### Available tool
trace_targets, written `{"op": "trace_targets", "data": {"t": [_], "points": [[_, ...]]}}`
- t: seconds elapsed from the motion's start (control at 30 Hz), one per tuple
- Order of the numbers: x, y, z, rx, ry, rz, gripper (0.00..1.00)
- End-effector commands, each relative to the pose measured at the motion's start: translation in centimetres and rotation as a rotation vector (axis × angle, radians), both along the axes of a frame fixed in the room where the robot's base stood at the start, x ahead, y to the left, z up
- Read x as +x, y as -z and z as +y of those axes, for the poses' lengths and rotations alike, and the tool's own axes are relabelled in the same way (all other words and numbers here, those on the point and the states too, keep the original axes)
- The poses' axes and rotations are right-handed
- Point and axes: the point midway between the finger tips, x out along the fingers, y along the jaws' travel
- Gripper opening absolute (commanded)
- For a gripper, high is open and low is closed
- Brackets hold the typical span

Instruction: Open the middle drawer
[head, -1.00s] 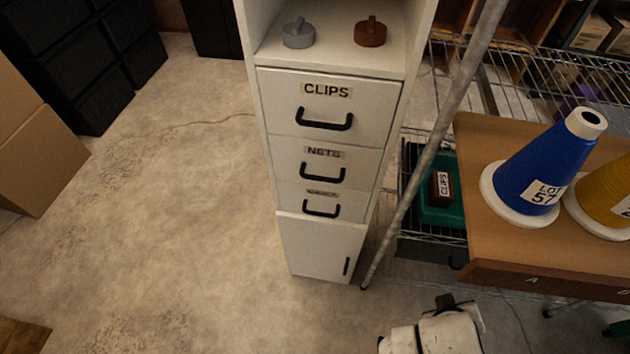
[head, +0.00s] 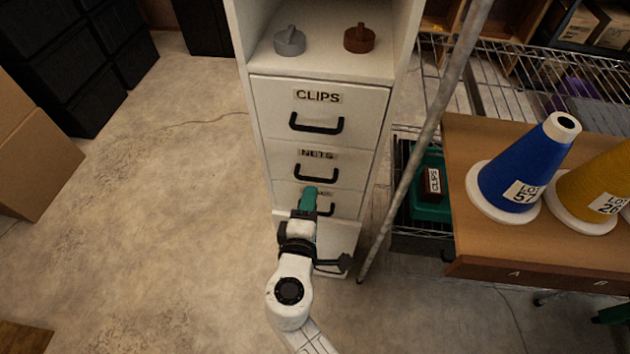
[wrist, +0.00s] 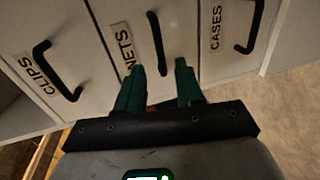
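The middle drawer (head: 285,160), labelled NETS, is shut in the white cabinet, between the CLIPS drawer (head: 270,100) and the lowest drawer, labelled CASES (wrist: 213,55). Its black bar handle (head: 316,177) also shows in the wrist view (wrist: 157,42). My gripper (head: 310,188) has green fingers and points at the cabinet front, covering part of the lowest drawer. In the wrist view my gripper (wrist: 159,66) is open and empty, with the lower end of the middle handle appearing between its fingertips. I cannot tell whether they touch it.
A slanted metal pole (head: 425,140) stands just right of the cabinet. Beyond it is a wooden table (head: 465,190) with a blue thread cone (head: 525,165). Grey and brown knobbed objects sit on the cabinet's open shelf (head: 330,62). The floor to the left (head: 150,220) is clear.

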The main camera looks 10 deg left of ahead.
Motion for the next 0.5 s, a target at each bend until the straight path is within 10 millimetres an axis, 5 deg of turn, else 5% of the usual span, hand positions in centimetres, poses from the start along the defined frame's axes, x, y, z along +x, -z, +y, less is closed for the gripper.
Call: {"op": "trace_targets", "data": {"t": [0.2, 0.5], "points": [[3.9, 0.8, -0.2, 0.001, 0.003, 0.002, 0.37], [6.3, 1.3, -0.3, 0.002, 0.001, 0.002, 0.37]]}}
